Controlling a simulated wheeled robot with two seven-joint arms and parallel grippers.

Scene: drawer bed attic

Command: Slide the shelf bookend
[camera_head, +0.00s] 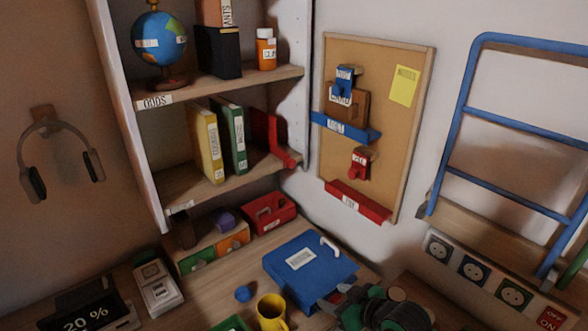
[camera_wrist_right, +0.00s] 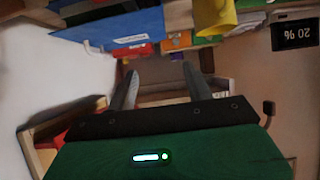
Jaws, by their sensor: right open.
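The red bookend (camera_head: 272,138) stands upright on the middle shelf (camera_head: 178,187), at the right end of the row. A green book (camera_head: 233,135) and a yellow book (camera_head: 207,143) stand to its left, with a small gap before the bookend. My right gripper (camera_head: 345,297) is low at the front of the desk, beside the blue box, well below and apart from the bookend. In the right wrist view my right gripper (camera_wrist_right: 160,72) has its two fingers spread with nothing between them. My left gripper is not in view.
On the desk are a blue box (camera_head: 310,272) with a raised white handle, a yellow mug (camera_head: 271,312), a small blue ball (camera_head: 243,293) and a red toolbox (camera_head: 270,213). A corkboard (camera_head: 385,75) and blue ladder rails (camera_head: 460,110) are at the right. The shelf post borders the bookend's right.

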